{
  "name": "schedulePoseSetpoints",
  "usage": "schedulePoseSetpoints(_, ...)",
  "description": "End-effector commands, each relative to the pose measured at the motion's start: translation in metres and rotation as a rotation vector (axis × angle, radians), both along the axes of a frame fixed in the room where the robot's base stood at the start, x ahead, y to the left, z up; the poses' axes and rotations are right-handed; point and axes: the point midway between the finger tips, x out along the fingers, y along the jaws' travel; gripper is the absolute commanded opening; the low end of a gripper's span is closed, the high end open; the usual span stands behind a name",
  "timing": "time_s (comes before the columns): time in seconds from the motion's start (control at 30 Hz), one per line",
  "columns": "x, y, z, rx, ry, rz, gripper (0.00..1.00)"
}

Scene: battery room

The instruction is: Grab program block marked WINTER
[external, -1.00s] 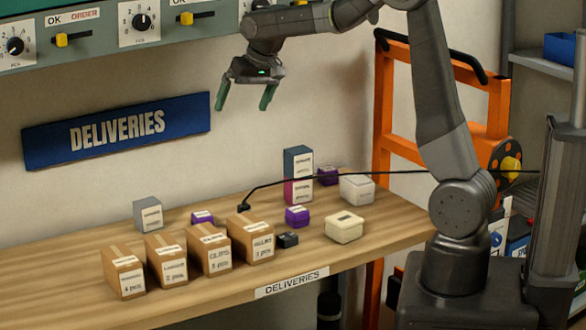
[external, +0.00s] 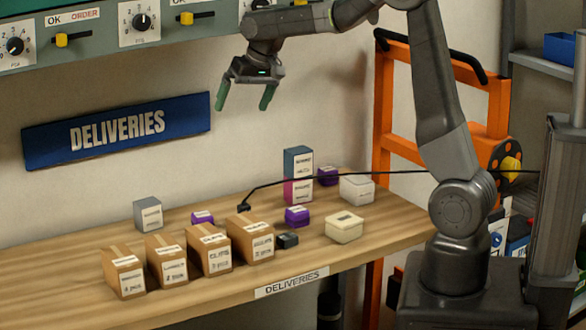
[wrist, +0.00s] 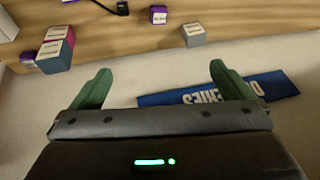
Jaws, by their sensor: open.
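Several small labelled blocks stand on the wooden bench; I cannot read WINTER on any of them. They include a grey block (external: 148,213) at the back left and purple blocks (external: 297,216) (external: 203,218) (external: 328,176). A teal block (external: 298,160) sits on a magenta block (external: 298,190) at the back. The grey block (wrist: 193,34) and the teal block (wrist: 50,57) also show in the wrist view. My gripper (external: 243,104) is open and empty, high above the bench in front of the wall. Its green fingers also show in the wrist view (wrist: 160,75).
Several cardboard boxes (external: 188,260) line the bench front. Two pale boxes (external: 344,229) (external: 357,188) and a black box (external: 287,241) stand to the right. A dark cable (external: 390,171) crosses above the bench. A blue DELIVERIES sign (external: 117,130) hangs on the wall; the bench's left part is clear.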

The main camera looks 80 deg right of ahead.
Motion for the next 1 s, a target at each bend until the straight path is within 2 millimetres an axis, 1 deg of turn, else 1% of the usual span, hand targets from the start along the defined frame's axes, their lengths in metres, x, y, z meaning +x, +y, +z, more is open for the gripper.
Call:
schedulePoseSetpoints(0.33, 0.0, 0.0, 0.0, 0.0, 0.0, 0.0, 1.0)
schedulePoseSetpoints(0.4, 0.0, 0.0, 0.0, 0.0, 0.0, 0.0, 0.86)
schedulePoseSetpoints(0.5, 0.0, 0.0, 0.0, 0.0, 0.0, 0.0, 0.69)
schedulePoseSetpoints(0.77, 0.001, 0.0, -0.002, 0.0, 0.001, -0.001, 0.69)
schedulePoseSetpoints(0.87, 0.006, 0.0, -0.016, -0.005, 0.012, -0.01, 0.69)
schedulePoseSetpoints(0.97, 0.02, 0.001, -0.047, -0.021, 0.036, -0.034, 0.69)
schedulePoseSetpoints(1.0, 0.027, 0.001, -0.064, -0.03, 0.049, -0.049, 0.69)
